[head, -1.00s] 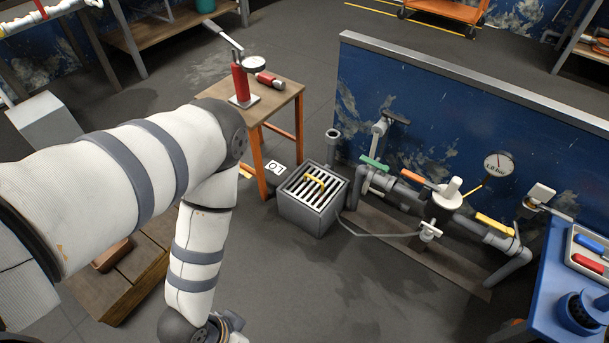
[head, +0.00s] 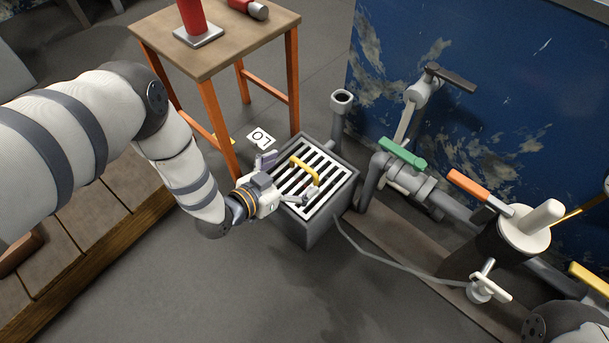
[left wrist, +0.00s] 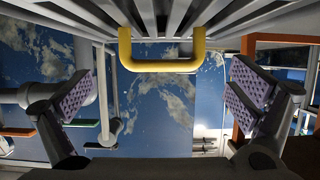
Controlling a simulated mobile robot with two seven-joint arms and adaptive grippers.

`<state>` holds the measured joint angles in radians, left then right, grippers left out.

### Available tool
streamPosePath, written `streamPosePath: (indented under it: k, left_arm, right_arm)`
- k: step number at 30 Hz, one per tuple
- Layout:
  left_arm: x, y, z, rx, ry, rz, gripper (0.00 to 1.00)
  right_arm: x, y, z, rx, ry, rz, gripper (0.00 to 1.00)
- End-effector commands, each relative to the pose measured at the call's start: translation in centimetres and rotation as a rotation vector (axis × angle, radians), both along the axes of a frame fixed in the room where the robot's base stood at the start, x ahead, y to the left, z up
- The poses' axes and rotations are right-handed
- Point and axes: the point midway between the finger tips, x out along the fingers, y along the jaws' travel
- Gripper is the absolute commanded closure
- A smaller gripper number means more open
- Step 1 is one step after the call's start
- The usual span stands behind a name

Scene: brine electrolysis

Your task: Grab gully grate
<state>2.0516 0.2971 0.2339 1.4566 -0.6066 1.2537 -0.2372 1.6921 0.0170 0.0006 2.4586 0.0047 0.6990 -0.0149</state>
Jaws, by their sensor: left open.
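The gully grate (head: 322,165) is a square of pale bars with dark slots, seated on top of a grey box-shaped gully (head: 305,228) on the floor. A yellow loop handle (head: 305,165) stands up from its middle. My left gripper (head: 284,178) is open at the near left side of the grate, its fingers spread towards the handle. In the left wrist view, the grate bars (left wrist: 182,18) run along the top and the yellow handle (left wrist: 162,66) is centred between the open fingers (left wrist: 160,98), touching neither. My right gripper is out of view.
A wooden stool-like table (head: 215,50) with orange legs stands behind the gully, carrying a red device. Grey pipework with a green lever (head: 402,152) and an orange lever (head: 468,185) lies to the right. A grey upright pipe (head: 340,115) rises beside the gully. A thin hose runs from it.

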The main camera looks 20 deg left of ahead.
Motion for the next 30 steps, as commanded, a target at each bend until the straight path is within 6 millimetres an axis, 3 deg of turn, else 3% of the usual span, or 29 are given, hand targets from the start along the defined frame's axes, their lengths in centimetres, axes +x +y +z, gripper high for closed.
streamPosePath:
  k: [3,6,14,24,30]
  left_arm:
    - [2.1,-0.5,-1.8,-0.001,0.000,0.000,0.00]
    - [3.4,-1.0,-2.2,-0.001,0.001,-0.001,0.00]
    - [4.0,-1.3,-2.0,-0.001,0.001,0.000,0.00]
    - [4.0,-1.2,-2.0,-0.001,-0.001,0.000,0.70]
    - [4.0,-1.2,-2.0,-0.001,0.000,0.000,0.70]
  right_arm:
    - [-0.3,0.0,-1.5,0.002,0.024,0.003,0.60]
    - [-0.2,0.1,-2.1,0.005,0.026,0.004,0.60]
    - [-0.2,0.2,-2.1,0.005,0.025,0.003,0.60]
    - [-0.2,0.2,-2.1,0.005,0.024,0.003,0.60]
    - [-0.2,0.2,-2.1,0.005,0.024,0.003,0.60]
